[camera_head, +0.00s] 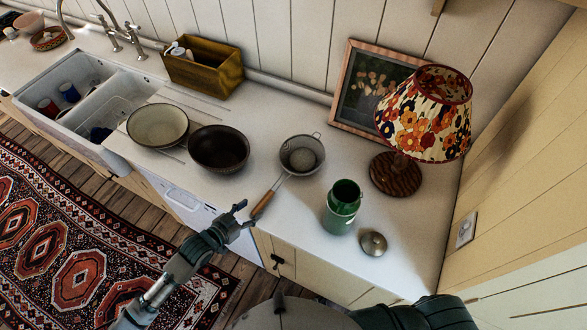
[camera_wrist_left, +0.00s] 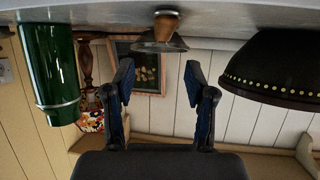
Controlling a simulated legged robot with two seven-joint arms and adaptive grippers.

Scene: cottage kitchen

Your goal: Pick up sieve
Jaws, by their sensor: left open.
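The sieve (camera_head: 302,155) lies on the white counter, a round mesh bowl with a wooden handle (camera_head: 263,206) that points to the counter's front edge. In the left wrist view, which is upside down, the sieve (camera_wrist_left: 157,46) shows end-on beyond the fingers. My left gripper (camera_head: 245,213) is open and empty at the front edge, just short of the handle's end and apart from it. Its two fingers (camera_wrist_left: 160,90) also show spread in the left wrist view. My right gripper is out of view.
A dark bowl (camera_head: 219,149) stands left of the sieve, with a pale bowl (camera_head: 158,126) beyond. A green jar (camera_head: 343,205), a metal lid (camera_head: 373,244) and a flowered lamp (camera_head: 426,112) stand to the right. A picture frame (camera_head: 352,88) leans behind.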

